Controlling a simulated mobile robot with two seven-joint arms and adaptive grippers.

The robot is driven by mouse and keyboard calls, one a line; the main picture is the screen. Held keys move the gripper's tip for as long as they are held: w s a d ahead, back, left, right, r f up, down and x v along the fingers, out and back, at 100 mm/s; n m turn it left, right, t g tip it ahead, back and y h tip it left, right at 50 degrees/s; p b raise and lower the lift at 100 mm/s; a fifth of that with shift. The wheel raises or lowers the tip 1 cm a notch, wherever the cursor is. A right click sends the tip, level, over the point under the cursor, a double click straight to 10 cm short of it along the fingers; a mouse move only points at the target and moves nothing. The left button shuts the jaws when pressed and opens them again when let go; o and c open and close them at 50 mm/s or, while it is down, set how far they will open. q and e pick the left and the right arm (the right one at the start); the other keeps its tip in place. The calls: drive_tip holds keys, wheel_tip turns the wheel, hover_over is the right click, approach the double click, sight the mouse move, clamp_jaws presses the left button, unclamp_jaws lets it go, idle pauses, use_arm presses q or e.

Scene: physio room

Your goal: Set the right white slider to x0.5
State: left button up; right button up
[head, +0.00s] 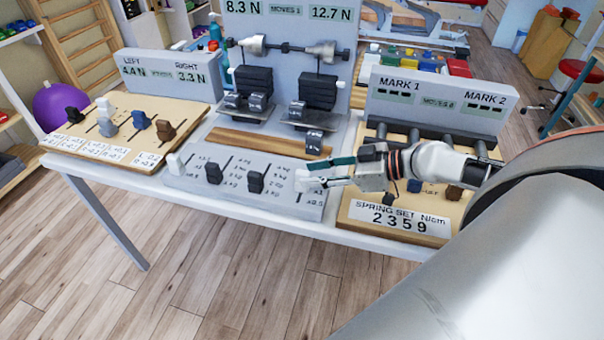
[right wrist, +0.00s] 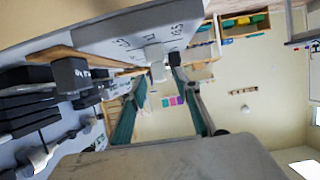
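The grey slider panel (head: 235,200) lies along the front of the table. Its right white slider (head: 301,181) is at the panel's right end, partly hidden by my right gripper (head: 312,176). In the right wrist view the white slider (right wrist: 157,70) stands between the tips of my right gripper (right wrist: 159,74), with the green-lined fingers apart and a small gap showing on each side. Contact cannot be told. Small scale marks (right wrist: 185,28) are printed beside the slider, too blurred to read surely. My left gripper is not in view.
Two black sliders (head: 256,182) and another white slider (head: 176,164) share the panel. A weight rig (head: 285,85) with a wooden bar stands behind it. A spring board (head: 355,228) lies to the right, under my right arm. A wooden slider board (head: 75,150) lies left.

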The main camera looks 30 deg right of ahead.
sight(309, 174)
drive_tip(key=shift+x, duration=1.75)
clamp_jaws()
